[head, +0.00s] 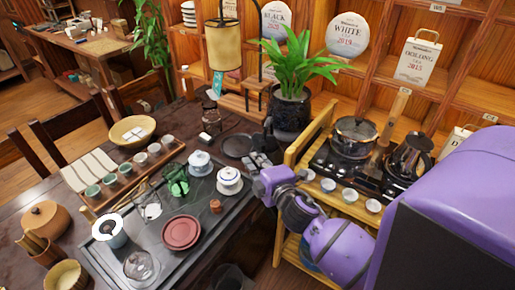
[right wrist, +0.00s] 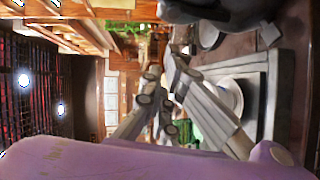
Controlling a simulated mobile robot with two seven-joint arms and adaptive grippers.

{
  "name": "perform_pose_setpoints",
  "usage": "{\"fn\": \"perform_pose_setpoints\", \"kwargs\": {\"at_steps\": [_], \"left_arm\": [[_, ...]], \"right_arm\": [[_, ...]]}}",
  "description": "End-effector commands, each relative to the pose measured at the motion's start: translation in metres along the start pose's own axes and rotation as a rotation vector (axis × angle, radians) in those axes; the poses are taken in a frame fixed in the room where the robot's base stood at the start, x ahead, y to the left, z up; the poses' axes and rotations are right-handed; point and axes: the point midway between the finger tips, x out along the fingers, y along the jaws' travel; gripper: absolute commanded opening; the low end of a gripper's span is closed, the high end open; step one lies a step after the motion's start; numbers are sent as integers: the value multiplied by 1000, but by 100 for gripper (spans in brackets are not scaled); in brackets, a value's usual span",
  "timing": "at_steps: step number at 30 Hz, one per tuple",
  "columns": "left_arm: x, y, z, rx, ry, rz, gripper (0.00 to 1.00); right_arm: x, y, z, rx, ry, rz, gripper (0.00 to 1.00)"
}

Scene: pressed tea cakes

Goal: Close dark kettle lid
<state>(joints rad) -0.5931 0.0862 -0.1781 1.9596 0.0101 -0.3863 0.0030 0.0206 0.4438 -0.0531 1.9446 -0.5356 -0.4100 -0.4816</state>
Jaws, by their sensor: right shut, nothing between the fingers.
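A dark kettle (head: 410,155) with a glassy body stands on the black stove at the right in the head view. I cannot tell whether its lid is open or shut. A lidded steel pot (head: 354,138) stands to its left. My right gripper (head: 258,160) is shut and empty, left of the wooden stand and well apart from this kettle. Its closed fingers also show in the right wrist view (right wrist: 167,85). A dark rounded object (right wrist: 225,12) lies at the top edge there, too cropped to identify. My left gripper is not in view.
A tea tray (head: 205,235) with white lidded cups and red saucers (head: 182,232) lies left of my right gripper. A potted plant (head: 291,112) stands behind it. Small cups (head: 328,185) line the front of the stand (head: 290,185). Wooden shelves fill the back.

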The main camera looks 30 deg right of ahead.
Motion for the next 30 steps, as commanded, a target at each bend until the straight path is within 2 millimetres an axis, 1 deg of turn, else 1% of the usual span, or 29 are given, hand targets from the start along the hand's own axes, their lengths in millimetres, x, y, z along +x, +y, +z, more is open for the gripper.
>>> {"fn": "perform_pose_setpoints", "kwargs": {"at_steps": [1, 4, 5, 6, 10, 15, 25, 30], "left_arm": [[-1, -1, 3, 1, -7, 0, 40], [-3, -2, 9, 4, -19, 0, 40], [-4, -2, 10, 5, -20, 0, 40], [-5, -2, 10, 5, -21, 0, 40], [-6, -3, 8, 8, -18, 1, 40], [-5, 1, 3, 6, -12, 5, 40], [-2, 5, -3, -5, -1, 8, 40], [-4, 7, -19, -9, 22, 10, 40]], "right_arm": [[12, 4, -1, 1, 1, 4, 0], [32, 2, 0, 2, 1, 2, 0], [37, 2, 1, 1, 0, 2, 0], [40, 1, 9, 1, -2, 0, 0], [52, 1, 20, 2, -1, 0, 0], [59, 0, 28, 4, -1, -1, 0], [60, -1, 29, 4, 0, -2, 0], [66, 14, 34, 3, 1, 6, 0]]}}
